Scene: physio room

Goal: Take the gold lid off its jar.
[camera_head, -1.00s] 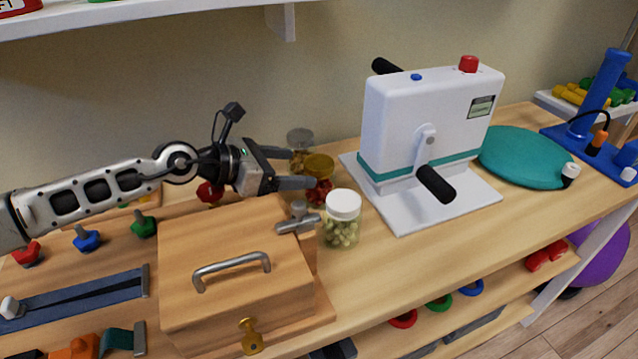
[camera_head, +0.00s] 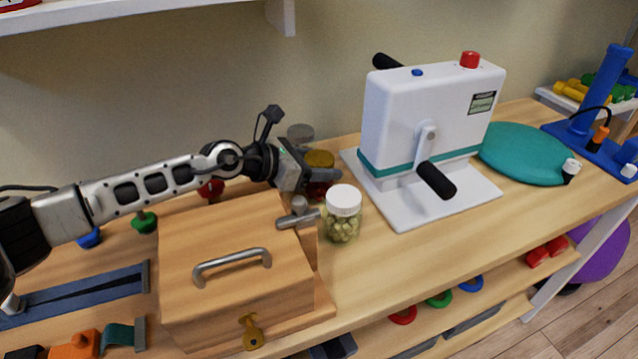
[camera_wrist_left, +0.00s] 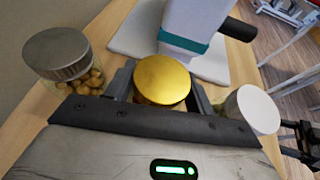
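The gold lid (camera_wrist_left: 162,80) sits on its glass jar, which holds red pieces. In the head view the gold lid (camera_head: 320,159) and jar (camera_head: 318,190) show partly behind my left gripper (camera_head: 325,172). In the left wrist view the lid lies between the two fingers of my left gripper (camera_wrist_left: 161,92), one on each side. The fingers are spread about as wide as the lid; contact is not clear.
A wooden box (camera_head: 235,275) is near, and a white crank machine (camera_head: 425,120) stands right.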

